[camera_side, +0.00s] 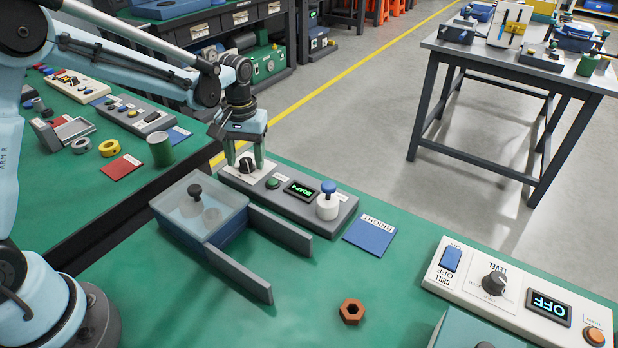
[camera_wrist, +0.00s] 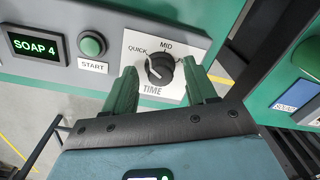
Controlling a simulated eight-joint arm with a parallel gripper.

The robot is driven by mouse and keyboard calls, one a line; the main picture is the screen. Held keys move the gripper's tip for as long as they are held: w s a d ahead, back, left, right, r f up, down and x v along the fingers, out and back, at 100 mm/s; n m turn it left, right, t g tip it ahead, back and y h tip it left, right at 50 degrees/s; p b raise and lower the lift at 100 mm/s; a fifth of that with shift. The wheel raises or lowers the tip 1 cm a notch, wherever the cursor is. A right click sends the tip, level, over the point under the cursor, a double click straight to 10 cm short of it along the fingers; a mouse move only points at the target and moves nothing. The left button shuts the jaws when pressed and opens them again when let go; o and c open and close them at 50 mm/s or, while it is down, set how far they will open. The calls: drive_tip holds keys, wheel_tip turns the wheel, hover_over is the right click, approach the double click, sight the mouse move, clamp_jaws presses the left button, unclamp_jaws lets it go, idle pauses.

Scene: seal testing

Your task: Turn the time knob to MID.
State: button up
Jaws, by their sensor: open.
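The time knob (camera_wrist: 160,68) is black and round, on a white plate (camera_wrist: 137,48) marked TIME, with QUICK at left and MID at the top; the right-hand label is partly hidden. A pale mark shows on the knob's left side, but I cannot tell its exact setting. My gripper (camera_wrist: 160,72) has its two green fingers apart, one on each side of the knob; contact is unclear. In the side view my gripper (camera_side: 245,158) points down at the knob (camera_side: 246,164) on the grey panel's left end.
Beside the knob are a green START button (camera_side: 272,183), a display reading SOAP 4 (camera_side: 300,189) and a blue-topped white plunger (camera_side: 328,203). A clear-lidded box (camera_side: 203,210) and grey rails (camera_side: 238,275) stand in front. A hex nut (camera_side: 352,311) lies on open green bench.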

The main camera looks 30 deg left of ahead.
clamp_jaws()
drive_tip(key=shift+m, duration=0.4)
drive_tip(key=m, duration=0.4)
drive_tip(key=shift+m, duration=0.4)
drive_tip(key=m, duration=0.5)
drive_tip(key=shift+a+m, duration=0.1)
drive_tip(key=shift+m, duration=0.6)
unclamp_jaws()
